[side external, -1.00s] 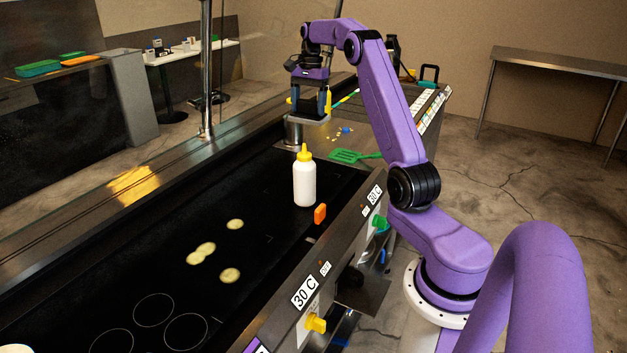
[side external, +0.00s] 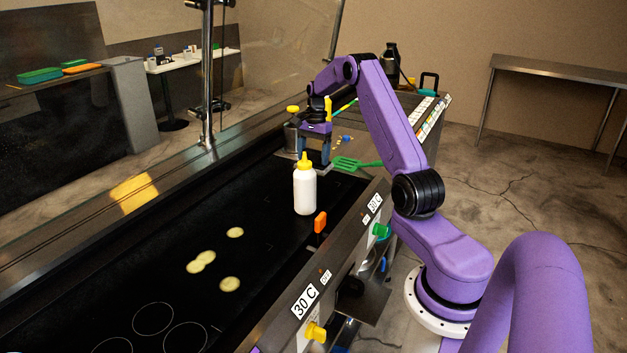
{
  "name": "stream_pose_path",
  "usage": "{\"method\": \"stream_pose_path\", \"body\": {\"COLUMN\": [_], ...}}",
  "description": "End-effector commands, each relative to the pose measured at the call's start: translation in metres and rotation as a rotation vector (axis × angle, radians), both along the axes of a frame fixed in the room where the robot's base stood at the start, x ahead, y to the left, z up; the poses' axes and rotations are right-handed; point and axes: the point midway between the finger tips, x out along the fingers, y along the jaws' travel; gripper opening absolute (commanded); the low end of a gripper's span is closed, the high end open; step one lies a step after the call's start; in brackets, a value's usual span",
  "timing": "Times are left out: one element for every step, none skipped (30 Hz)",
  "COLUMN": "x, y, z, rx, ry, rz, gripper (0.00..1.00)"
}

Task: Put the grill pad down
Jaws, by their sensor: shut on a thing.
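My gripper (side external: 317,158) points down just behind the white squeeze bottle, low over the far end of the black griddle (side external: 270,215). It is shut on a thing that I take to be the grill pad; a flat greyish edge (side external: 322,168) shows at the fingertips. Most of the pad is hidden by the fingers and the bottle. I cannot tell whether the pad touches the surface.
The white bottle (side external: 305,192) with a yellow cap stands upright, close in front of my gripper. A green slotted spatula (side external: 350,164) lies to the right. An orange block (side external: 320,222) is at the front rim.

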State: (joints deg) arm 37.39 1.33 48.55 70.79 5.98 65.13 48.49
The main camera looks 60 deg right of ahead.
Motion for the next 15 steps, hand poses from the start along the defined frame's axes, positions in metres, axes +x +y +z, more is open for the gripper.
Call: {"method": "stream_pose_path", "body": {"x": [0.0, -0.001, -0.001, -0.001, 0.0, 0.0, 0.0, 0.0, 0.0, 0.0, 0.0, 0.0, 0.0, 0.0, 0.0], "y": [0.0, 0.0, 0.0, 0.0, 0.0, 0.0, 0.0, 0.0, 0.0, 0.0, 0.0, 0.0, 0.0, 0.0, 0.0], "z": [-0.01, -0.015, -0.021, -0.025, -0.028, -0.031, -0.033, -0.035, -0.037, -0.038, -0.04, -0.044, -0.048, -0.052, -0.058], "rx": [0.002, 0.003, 0.002, 0.002, 0.002, 0.001, 0.001, 0.001, 0.001, 0.001, 0.001, 0.001, 0.001, 0.002, 0.002], "ry": [0.003, 0.003, 0.002, 0.002, 0.002, 0.001, 0.0, 0.0, 0.0, 0.001, 0.001, 0.001, 0.001, 0.002, 0.003], "rz": [0.0, 0.0, 0.0, 0.0, 0.0, 0.0, 0.0, 0.0, 0.0, 0.0, 0.0, 0.0, 0.0, 0.001, 0.001], "gripper": [0.26, 0.26, 0.26, 0.26, 0.26, 0.26, 0.26, 0.26, 0.26, 0.26, 0.26, 0.26, 0.26, 0.26, 0.26]}}
